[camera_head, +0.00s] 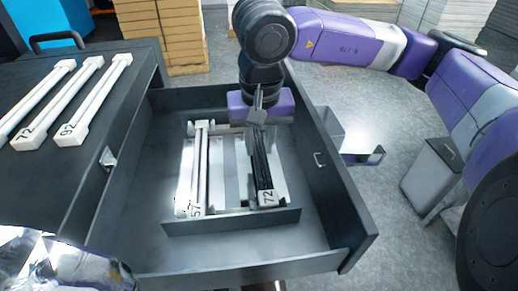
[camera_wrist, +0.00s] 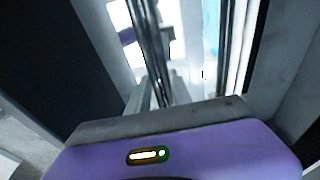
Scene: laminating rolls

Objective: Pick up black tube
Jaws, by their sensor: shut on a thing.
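The black tube (camera_head: 261,165) lies lengthwise in the right part of a rack inside the open drawer, with a white end block marked 72 toward the front. In the wrist view the dark tube (camera_wrist: 152,40) runs away from the gripper. My gripper (camera_head: 257,119) points down at the tube's far end and is shut on it. In the wrist view my gripper's fingers (camera_wrist: 160,95) close around the tube. The far end of the tube is hidden by the gripper. The tube still appears to lie in the rack.
White tubes (camera_head: 199,165), one marked 57, lie in the rack's left part. The drawer's right wall (camera_head: 335,175) stands close to the arm. Several white tubes (camera_head: 95,100) lie on the dark cabinet top at left. Cardboard boxes (camera_head: 160,35) are stacked behind.

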